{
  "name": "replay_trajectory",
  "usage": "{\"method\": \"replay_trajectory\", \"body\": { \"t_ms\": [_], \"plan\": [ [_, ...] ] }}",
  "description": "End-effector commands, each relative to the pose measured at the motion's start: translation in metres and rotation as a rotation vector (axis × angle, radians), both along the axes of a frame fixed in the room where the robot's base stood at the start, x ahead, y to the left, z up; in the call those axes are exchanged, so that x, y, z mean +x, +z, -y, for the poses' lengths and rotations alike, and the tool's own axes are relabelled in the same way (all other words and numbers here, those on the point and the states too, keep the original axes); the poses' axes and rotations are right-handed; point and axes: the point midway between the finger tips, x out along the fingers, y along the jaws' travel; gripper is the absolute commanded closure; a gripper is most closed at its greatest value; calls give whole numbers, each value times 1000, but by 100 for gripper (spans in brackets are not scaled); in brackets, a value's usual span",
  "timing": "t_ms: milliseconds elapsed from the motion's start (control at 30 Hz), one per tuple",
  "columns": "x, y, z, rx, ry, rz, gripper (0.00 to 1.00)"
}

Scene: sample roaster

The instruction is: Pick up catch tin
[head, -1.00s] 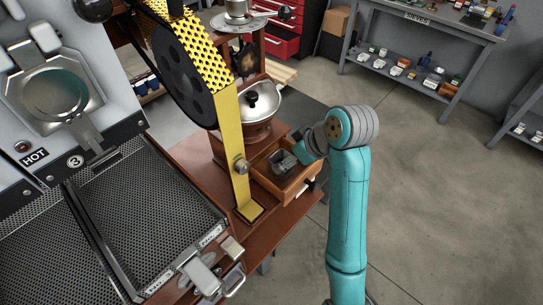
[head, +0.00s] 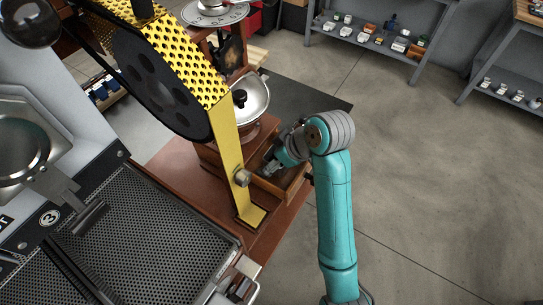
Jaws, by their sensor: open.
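My gripper (head: 268,169) reaches from the right into the open wooden drawer (head: 290,190) of the coffee grinder (head: 215,160). Its grey fingers are small in the head view and point down and left inside the drawer. The gripper is open. I cannot make out the catch tin clearly. The gripper and my wrist cover part of the drawer's inside, so I cannot tell whether the fingers are around a tin or touching one.
A yellow belt guard (head: 236,165) stands close left of the drawer, its foot on the brown bench. A metal hopper bowl (head: 249,100) sits above the drawer. A perforated tray (head: 140,220) fills the lower left. Grey shelves (head: 365,40) stand behind; the right floor is clear.

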Motion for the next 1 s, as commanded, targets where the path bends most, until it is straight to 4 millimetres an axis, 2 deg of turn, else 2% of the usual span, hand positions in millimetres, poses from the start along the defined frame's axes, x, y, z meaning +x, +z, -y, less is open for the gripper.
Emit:
{"method": "replay_trajectory", "body": {
  "t_ms": [133,167,400,433,767,1000],
  "plan": [
    [0,0,0,0,0,0,8],
    [0,0,0,0,0,0,11],
    [0,0,0,0,0,0,71],
    [0,0,0,0,0,0,74],
    [1,1,0,-1,0,-1,74],
    [6,12,-4,0,0,0,74]
  ]
}}
